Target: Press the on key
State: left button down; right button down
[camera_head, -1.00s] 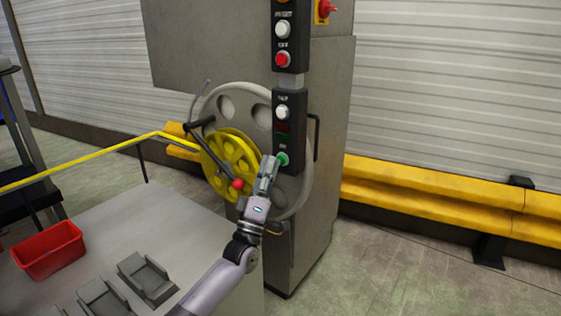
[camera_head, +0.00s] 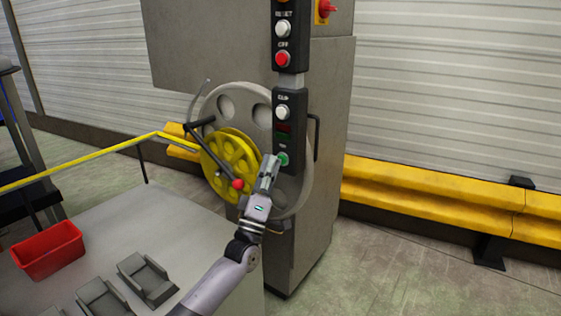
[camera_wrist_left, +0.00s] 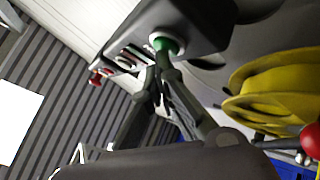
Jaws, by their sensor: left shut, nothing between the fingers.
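The on key is a green button (camera_head: 283,159) at the bottom of the lower black control panel (camera_head: 290,118) on the grey machine. My left gripper (camera_head: 270,162) is shut and empty, with its fingertips just left of the green button in the head view. In the left wrist view the green button (camera_wrist_left: 163,43) has a pale collar, and the shut fingertips (camera_wrist_left: 160,72) lie very close to it. I cannot tell whether they touch it. My right gripper is in neither view.
A yellow wheel (camera_head: 231,160) and a lever with a red knob (camera_head: 237,184) are close left of the gripper. White and red buttons sit higher on the panels. A red bin (camera_head: 48,250) stands on the grey table (camera_head: 120,222). A yellow barrier (camera_head: 430,195) is at right.

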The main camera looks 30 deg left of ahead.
pick_arm(q)
jog(key=shift+w, duration=0.15)
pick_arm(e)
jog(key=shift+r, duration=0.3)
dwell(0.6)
pick_arm(q)
jog(key=shift+s+p, duration=0.35)
jog(key=shift+s, duration=0.45)
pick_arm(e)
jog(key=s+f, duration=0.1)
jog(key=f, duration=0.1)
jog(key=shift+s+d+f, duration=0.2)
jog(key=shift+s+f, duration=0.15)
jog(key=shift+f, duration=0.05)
pick_arm(q)
jog(key=shift+s, duration=0.15)
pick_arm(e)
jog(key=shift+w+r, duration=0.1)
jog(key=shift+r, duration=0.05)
